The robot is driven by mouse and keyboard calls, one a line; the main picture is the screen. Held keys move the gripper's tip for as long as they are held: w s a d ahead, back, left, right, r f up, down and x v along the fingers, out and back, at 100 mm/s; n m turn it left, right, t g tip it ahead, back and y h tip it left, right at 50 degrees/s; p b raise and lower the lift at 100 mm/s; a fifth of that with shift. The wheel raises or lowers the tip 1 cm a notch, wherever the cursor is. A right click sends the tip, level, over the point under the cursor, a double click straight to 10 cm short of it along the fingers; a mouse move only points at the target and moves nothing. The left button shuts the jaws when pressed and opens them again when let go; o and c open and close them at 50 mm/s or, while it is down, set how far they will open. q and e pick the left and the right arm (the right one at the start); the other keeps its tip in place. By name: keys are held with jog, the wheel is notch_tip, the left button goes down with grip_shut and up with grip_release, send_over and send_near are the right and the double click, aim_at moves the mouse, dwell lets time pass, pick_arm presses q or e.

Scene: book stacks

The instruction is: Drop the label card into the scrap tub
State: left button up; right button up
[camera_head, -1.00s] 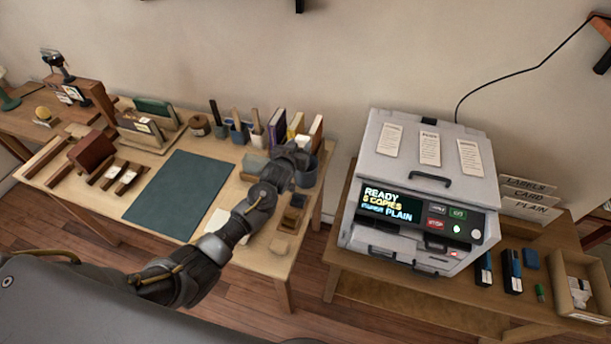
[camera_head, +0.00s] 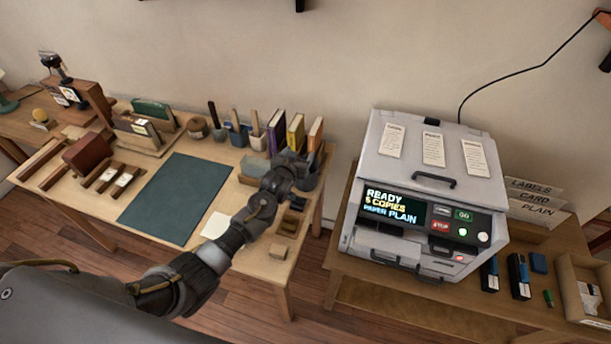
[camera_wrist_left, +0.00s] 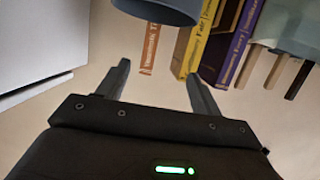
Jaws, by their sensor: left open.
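The scrap tub, which I take to be the blue-grey round tub (camera_head: 312,178), stands at the desk's back right corner. It is partly hidden behind my left gripper (camera_head: 296,160). The tub also shows at the top edge of the left wrist view (camera_wrist_left: 155,9), cut off. In that view my left gripper (camera_wrist_left: 158,73) has its fingers spread with nothing between them. It is at the tub, but I cannot tell the exact gap. I cannot make out the label card; the tub's inside is hidden. My right gripper is not in view.
Purple, yellow and orange books (camera_head: 296,133) stand behind the tub. A white sheet (camera_head: 214,226) and a dark green mat (camera_head: 178,198) lie on the desk (camera_head: 85,210). Small wooden blocks (camera_head: 285,225) lie below my forearm. A copier (camera_head: 430,160) stands to the right across a gap.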

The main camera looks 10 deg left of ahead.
pick_arm(q)
jog(key=b+v, duration=0.1)
jog(key=v, duration=1)
jog(key=shift+b, duration=0.3)
jog(key=shift+w, duration=0.1)
